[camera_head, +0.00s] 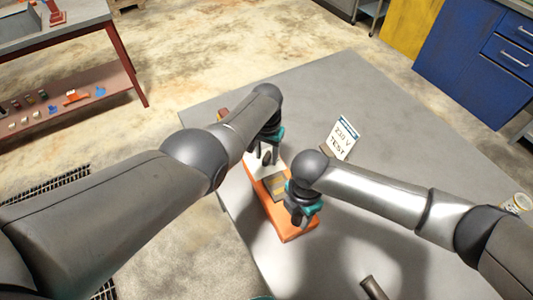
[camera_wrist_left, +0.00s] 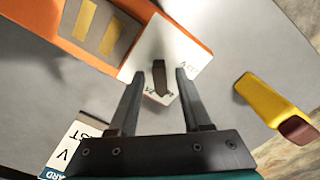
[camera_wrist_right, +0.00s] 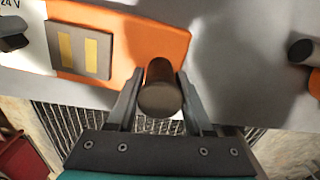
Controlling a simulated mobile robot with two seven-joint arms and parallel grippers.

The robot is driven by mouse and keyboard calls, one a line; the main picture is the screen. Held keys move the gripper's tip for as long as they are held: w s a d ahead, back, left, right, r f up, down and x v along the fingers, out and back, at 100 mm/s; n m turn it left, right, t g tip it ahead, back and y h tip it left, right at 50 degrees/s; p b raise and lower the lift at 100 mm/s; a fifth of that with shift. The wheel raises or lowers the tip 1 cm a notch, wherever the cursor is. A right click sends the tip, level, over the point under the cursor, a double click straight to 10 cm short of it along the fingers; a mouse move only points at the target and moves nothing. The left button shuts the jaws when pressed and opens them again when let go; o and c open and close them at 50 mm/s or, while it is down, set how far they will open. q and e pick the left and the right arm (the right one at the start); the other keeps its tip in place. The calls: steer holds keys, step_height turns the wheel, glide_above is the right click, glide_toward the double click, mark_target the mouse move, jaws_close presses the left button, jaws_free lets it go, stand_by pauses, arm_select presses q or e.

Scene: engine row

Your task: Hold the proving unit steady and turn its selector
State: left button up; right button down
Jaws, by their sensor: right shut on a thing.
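The proving unit (camera_head: 292,232) is a long orange block on the grey table, with a dark panel bearing two yellow strips (camera_wrist_right: 78,50). Its white plate carries the dark selector (camera_wrist_left: 159,78), a bar-shaped knob with an arrow-like mark by its end. My left gripper (camera_wrist_left: 160,72) is open, with one finger on each side of the selector and small gaps visible. My right gripper (camera_wrist_right: 159,80) is shut on a dark round post (camera_wrist_right: 159,98) at the other end of the unit. In the head view both grippers are partly hidden by my arms.
A "230 V TEST" card (camera_head: 343,138) stands on the table beside the unit. A yellow object with a red-brown end (camera_wrist_left: 270,98) lies past the selector end. A dark cylinder (camera_head: 374,288) is near the front.

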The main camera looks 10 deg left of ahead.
mark_target(266, 156)
arm_select(q)
steer(key=shift+r, duration=0.2)
steer(key=shift+w+r, duration=0.1)
steer(key=shift+r, duration=0.4)
step_height(266, 156, up, 11)
steer(key=shift+f, duration=0.2)
stand_by(0.7)
